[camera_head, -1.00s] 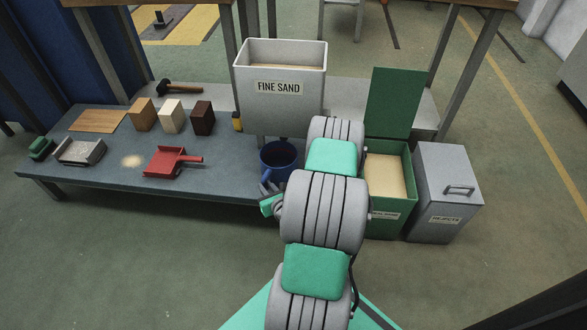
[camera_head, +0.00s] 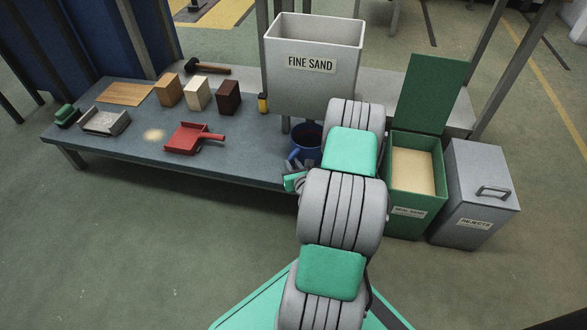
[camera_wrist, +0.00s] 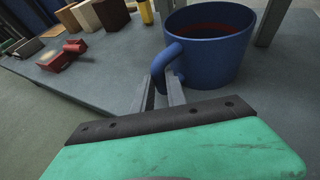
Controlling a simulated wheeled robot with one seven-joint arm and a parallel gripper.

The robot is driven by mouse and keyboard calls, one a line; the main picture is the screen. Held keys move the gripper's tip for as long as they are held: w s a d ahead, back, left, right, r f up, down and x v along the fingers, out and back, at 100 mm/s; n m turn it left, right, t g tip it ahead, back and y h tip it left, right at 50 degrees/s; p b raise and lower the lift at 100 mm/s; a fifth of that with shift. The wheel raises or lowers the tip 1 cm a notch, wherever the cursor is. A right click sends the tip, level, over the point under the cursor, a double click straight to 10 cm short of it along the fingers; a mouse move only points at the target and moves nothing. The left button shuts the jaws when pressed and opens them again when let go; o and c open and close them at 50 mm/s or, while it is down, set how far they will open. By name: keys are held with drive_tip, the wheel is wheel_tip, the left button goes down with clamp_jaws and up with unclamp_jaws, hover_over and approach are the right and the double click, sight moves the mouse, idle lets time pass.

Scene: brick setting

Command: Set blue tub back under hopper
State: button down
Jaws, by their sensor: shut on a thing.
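The blue tub (camera_head: 305,140) stands upright below the grey hopper (camera_head: 313,75) labelled FINE SAND, at the right end of the low table; my arm hides part of it. In the wrist view the tub (camera_wrist: 218,55) shows a side handle and something dark red inside. My gripper (camera_wrist: 160,82) is shut on the handle, its fingers either side of it. In the head view my gripper (camera_head: 297,175) is mostly hidden by my arm. I cannot tell whether the tub touches the table.
A red dustpan (camera_head: 190,138) lies left of the tub beside a small sand patch (camera_head: 153,135). Several blocks (camera_head: 198,95) and a mallet (camera_head: 205,69) are behind. An open green sand bin (camera_head: 413,175) and a grey rejects bin (camera_head: 474,200) stand right of my arm.

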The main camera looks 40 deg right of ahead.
drive_tip(key=shift+r, duration=0.15)
drive_tip(key=c, duration=1.3)
unclamp_jaws()
drive_tip(key=shift+c, duration=0.2)
